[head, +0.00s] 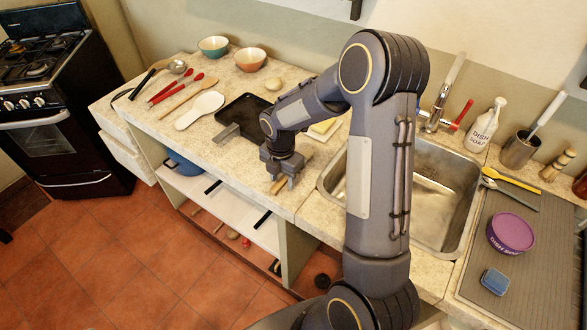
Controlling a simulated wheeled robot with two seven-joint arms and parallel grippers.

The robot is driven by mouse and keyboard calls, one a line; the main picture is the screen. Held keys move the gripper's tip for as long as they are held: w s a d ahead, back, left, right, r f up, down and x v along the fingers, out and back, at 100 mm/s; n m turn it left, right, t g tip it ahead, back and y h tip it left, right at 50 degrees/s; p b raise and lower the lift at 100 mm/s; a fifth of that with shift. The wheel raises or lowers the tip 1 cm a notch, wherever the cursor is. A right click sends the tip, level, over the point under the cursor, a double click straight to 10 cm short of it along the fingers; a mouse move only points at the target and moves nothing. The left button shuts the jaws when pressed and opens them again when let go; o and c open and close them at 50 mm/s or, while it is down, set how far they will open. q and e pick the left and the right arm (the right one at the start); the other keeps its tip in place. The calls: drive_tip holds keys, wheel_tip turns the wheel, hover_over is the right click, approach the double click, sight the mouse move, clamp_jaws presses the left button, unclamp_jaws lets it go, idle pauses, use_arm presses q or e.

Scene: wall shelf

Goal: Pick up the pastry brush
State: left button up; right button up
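A light wooden piece (278,186), which looks like the handle of the pastry brush, lies near the front edge of the counter. The rest of it is hidden by my gripper, so I cannot see any bristles. My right gripper (281,180) points down right over this piece. Its two fingers look apart, one on each side of the wood, and I cannot see them pressing on it. My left gripper is not in view.
A dark baking tray (242,117) lies behind the gripper, with a grey-handled tool (228,132) at its front. A white spoon rest (200,110) and several utensils lie left. The steel sink (440,190) is on the right.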

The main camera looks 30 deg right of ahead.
clamp_jaws()
drive_tip(key=shift+r, duration=0.35)
wheel_tip(320, 180, up, 2)
drive_tip(key=shift+r, duration=0.15)
drive_tip(key=s+a+r+b, duration=0.1)
drive_tip(key=s+r+b, duration=0.1)
drive_tip(key=s+r, duration=0.8)
drive_tip(key=s, duration=0.4)
drive_tip(key=shift+a+r+b, duration=0.2)
drive_tip(key=shift+b, duration=0.15)
